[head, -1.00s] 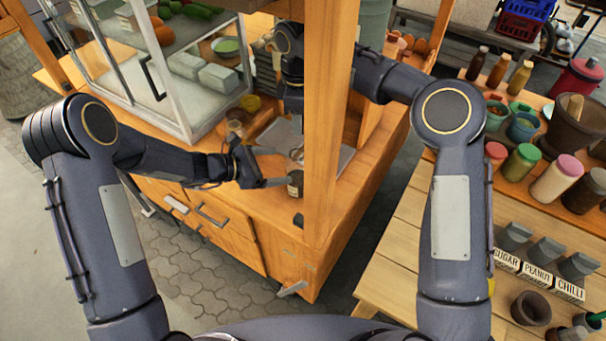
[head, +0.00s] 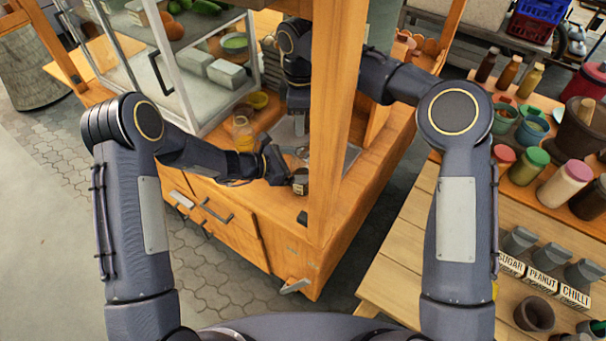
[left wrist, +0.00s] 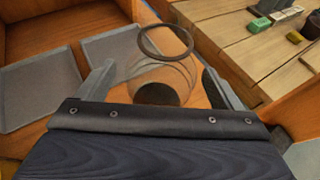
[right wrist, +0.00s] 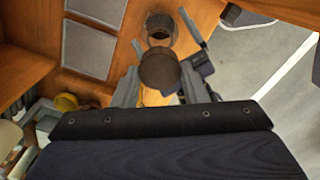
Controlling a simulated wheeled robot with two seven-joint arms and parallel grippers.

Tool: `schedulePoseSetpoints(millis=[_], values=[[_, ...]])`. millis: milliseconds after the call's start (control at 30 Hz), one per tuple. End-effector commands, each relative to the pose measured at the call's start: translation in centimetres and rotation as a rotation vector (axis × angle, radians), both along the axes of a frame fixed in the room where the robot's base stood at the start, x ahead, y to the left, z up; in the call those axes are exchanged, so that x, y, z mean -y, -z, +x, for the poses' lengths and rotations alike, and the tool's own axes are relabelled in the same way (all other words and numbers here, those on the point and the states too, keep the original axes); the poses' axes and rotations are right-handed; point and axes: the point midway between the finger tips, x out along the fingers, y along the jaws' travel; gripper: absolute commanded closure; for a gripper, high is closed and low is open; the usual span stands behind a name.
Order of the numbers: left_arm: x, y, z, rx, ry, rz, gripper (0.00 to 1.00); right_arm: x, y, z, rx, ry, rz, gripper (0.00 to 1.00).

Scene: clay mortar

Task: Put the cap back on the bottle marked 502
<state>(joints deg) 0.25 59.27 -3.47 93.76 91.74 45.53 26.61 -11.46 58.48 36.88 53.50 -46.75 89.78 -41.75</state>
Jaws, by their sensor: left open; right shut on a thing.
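A clear glass bottle with a dark rim and dark bottom (left wrist: 165,72) stands open on the wooden counter, between the fingers of my left gripper (left wrist: 160,84). Gaps show on both sides in the left wrist view. In the head view my left gripper (head: 298,179) is at the bottle, low by the post; no 502 marking is readable. My right gripper (right wrist: 158,88) is shut on a dark round piece (right wrist: 160,68) that looks like the cap. The bottle (right wrist: 158,28) shows beyond it in the right wrist view, apart from the cap. In the head view, the post partly hides my right gripper.
A wooden post (head: 334,120) rises right beside the work spot. A glass display case (head: 190,70) and an amber jar (head: 243,135) stand to the left. Grey trays (left wrist: 40,85) lie on the counter. A side table (head: 405,230) with jars is on the right.

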Motion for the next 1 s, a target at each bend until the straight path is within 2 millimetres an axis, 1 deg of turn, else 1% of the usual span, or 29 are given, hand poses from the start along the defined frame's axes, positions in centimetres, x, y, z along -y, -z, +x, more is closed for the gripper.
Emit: schedulePoseSetpoints(millis=[33,133,433,467,933,967,1000], values=[[0.47,0.25,0.11,-0.001,0.002,0.001,0.13,0.00,-0.01,0.00,0.000,0.000,0.000,0.81],[0.91,0.41,0.35,0.000,0.000,0.001,0.13,-0.01,-0.01,0.00,0.000,0.000,0.000,0.81],[1.03,0.48,0.42,0.000,-0.001,0.001,0.13,0.00,-0.01,0.00,0.000,0.000,0.000,0.81],[1.03,0.48,0.42,0.000,-0.001,0.001,0.15,0.00,-0.01,0.00,0.000,0.000,0.000,0.81],[1.01,0.47,0.41,-0.001,0.000,0.001,0.77,0.00,-0.01,0.00,0.000,0.000,0.000,0.81],[1.00,0.47,0.40,-0.001,0.000,0.001,0.79,0.00,-0.01,0.00,0.000,0.000,0.000,0.81],[1.00,0.47,0.40,-0.001,0.000,0.001,0.79,0.00,0.05,0.00,0.000,0.000,0.000,0.81]])
